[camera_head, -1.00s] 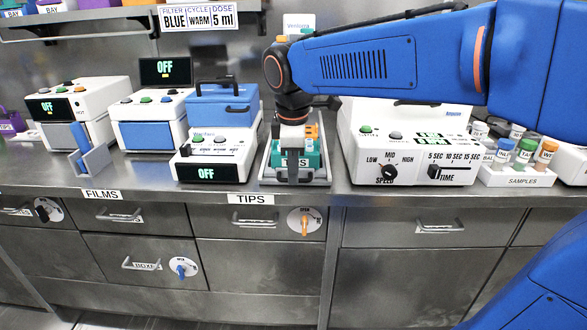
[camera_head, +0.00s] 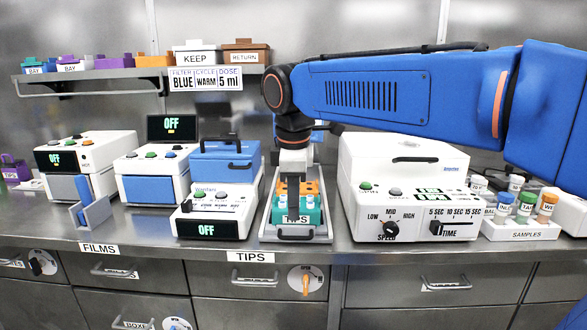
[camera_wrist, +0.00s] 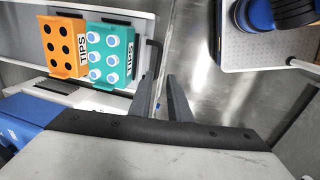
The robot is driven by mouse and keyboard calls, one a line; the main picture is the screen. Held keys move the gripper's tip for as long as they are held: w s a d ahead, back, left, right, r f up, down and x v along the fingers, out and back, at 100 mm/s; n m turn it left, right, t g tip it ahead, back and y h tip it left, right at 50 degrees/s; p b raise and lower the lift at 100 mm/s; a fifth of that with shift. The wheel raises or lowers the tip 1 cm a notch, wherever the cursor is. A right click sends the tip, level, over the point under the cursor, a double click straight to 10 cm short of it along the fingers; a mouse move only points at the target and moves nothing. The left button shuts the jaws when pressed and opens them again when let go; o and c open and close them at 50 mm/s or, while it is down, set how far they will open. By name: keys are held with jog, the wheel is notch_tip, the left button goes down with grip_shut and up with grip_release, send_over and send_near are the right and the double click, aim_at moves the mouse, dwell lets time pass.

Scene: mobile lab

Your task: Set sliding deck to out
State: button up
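The sliding deck (camera_head: 268,232) is a grey metal tray on the bench between two white devices, with a handle (camera_head: 297,236) on its front edge. It carries an orange tip rack (camera_wrist: 66,46) and a teal tip rack (camera_wrist: 109,54) with a TIPS label. My gripper (camera_head: 293,216) points down in front of the racks, near the deck's front, and covers part of them. In the wrist view, my gripper (camera_wrist: 161,75) has its dark fingers apart with nothing between them. The handle (camera_wrist: 155,55) shows just beyond the fingertips; whether they touch it cannot be told.
A white device with a SPEED knob (camera_head: 389,230) stands close right of the deck. A blue-topped white device (camera_head: 213,221) reading OFF stands close left. Sample vials (camera_head: 525,203) are further right. Drawers (camera_head: 255,280) lie below the bench edge.

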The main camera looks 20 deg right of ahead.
notch_tip(320, 180, up, 9)
jog(key=s, duration=0.1)
jog(key=shift+s+a+r, duration=0.2)
jog(key=shift+s+a, duration=0.1)
jog(key=shift+s, duration=0.05)
jog(key=s+d+f+m+t, duration=0.1)
jog(key=s+d+f+m, duration=0.3)
jog(key=f, duration=0.5)
jog(key=s+d+f+m+t, duration=0.1)
jog(key=s+d+f+m, duration=0.3)
jog(key=s+f, duration=0.3)
jog(key=s+d+f+m, duration=0.4)
jog(key=s+f+m, duration=0.2)
jog(key=f, duration=0.6)
jog(key=shift+d+m+t+y, duration=0.25)
jog(key=shift+m+t+y, duration=0.05)
jog(key=shift+t, duration=0.1)
